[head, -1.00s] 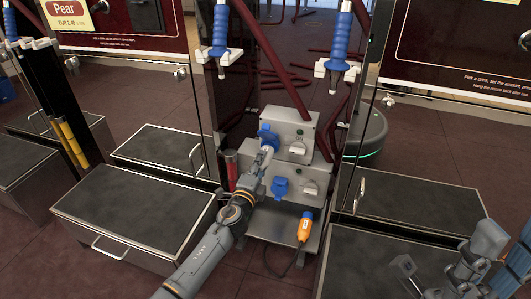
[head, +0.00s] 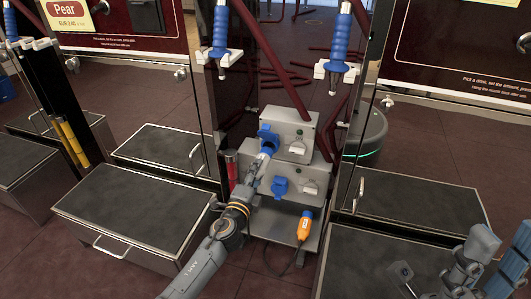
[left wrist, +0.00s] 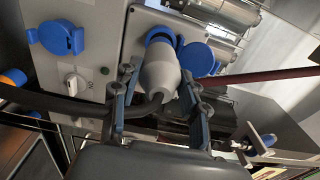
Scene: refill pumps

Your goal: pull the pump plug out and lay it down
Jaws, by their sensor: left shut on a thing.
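The pump plug (left wrist: 160,75) is a pale grey body with a dark cable bending from its back. It points at the blue socket (head: 266,133) on the left of the upper grey box (head: 297,150). My left gripper (left wrist: 150,95) is shut on the plug, one finger on each side. The plug's front is at a blue ring in the left wrist view; I cannot tell how far in it sits. In the head view, my left gripper (head: 263,158) hides much of it. My right gripper (head: 405,272) is partly in view at the lower right; its jaws are unclear.
A lower grey box has a blue-capped socket (head: 280,187) and a switch (head: 310,187). An orange connector (head: 304,229) with a cable lies on the grey shelf (head: 262,226) below. A red cylinder (head: 231,170) stands left of the boxes. Dark-topped cabinets (head: 135,212) flank the bay.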

